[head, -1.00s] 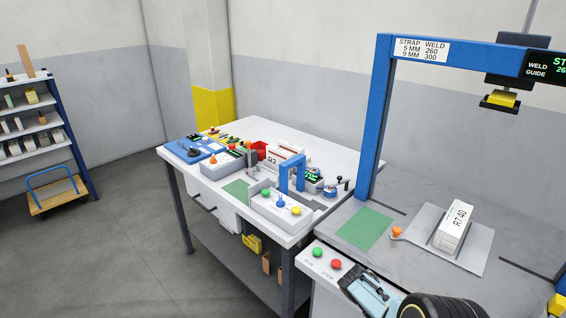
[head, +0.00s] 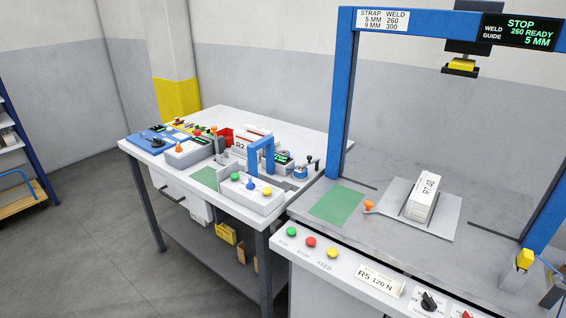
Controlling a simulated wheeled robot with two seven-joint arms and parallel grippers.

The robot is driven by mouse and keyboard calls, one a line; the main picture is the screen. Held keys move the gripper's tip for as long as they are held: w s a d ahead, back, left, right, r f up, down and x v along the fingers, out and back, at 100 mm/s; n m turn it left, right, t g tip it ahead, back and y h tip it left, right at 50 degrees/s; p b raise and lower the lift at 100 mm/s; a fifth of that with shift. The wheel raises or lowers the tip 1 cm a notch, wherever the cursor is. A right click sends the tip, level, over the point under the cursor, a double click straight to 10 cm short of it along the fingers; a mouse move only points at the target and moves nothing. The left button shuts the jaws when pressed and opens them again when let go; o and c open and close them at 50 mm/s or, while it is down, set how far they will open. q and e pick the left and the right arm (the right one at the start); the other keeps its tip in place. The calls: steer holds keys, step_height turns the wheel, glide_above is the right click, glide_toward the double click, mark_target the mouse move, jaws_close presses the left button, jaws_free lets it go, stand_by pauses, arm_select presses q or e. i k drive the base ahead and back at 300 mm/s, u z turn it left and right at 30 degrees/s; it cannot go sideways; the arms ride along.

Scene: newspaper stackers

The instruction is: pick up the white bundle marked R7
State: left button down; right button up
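The white bundle marked R7 (head: 416,205) is a small upright-edged block with "R7 40" on its label. It rests on a grey plate (head: 440,226) on the strapping machine's table, under the blue arch. Neither of my grippers shows in the head view now, so I cannot see their state.
The machine's blue arch (head: 342,95) rises around the bundle, with a weld head (head: 461,66) hanging above. A green patch (head: 337,204) and an orange knob (head: 369,206) lie left of the plate. Buttons line the front panel (head: 347,263). A cluttered white workbench (head: 300,120) stands left.

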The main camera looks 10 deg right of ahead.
mark_target(419, 203)
steer(key=z, duration=1.15)
